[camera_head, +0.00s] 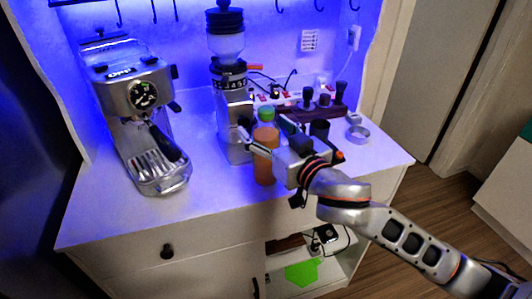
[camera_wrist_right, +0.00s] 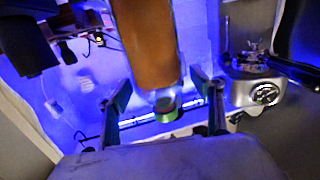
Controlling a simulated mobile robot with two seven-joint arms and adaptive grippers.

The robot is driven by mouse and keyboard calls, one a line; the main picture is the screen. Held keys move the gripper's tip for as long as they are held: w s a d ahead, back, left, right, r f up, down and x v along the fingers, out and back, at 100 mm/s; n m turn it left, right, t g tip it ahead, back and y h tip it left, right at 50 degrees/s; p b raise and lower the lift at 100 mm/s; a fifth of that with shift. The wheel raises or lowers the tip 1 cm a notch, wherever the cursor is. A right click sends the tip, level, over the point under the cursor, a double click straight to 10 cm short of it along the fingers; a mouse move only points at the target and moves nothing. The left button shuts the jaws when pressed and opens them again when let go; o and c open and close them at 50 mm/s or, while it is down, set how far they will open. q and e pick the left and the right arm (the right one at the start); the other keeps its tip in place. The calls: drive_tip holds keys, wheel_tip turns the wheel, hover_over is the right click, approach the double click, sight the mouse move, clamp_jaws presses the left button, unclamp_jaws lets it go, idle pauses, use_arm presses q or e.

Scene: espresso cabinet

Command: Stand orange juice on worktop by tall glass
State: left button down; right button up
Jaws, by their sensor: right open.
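The orange juice bottle (camera_head: 265,168), orange with a green cap, appears upright on the white worktop (camera_head: 215,190) near its front edge, in front of the grinder. My right gripper (camera_head: 264,130) is open at the bottle's upper part, one finger on each side. In the right wrist view the bottle's orange body (camera_wrist_right: 147,45) fills the top middle, and its green cap (camera_wrist_right: 170,115) lies between the spread fingers of my right gripper (camera_wrist_right: 160,108). Whether a finger touches the bottle I cannot tell. I cannot make out a tall glass. My left gripper is out of view.
A silver espresso machine (camera_head: 140,95) stands at the left and a coffee grinder (camera_head: 232,105) behind the bottle. A dark cup (camera_head: 319,129), dark-handled tools (camera_head: 325,98) and a metal ring (camera_head: 358,133) are at the right. The worktop between machine and bottle is clear.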

drive_tip(key=c, duration=1.6)
drive_tip(key=shift+r, duration=0.1)
clamp_jaws()
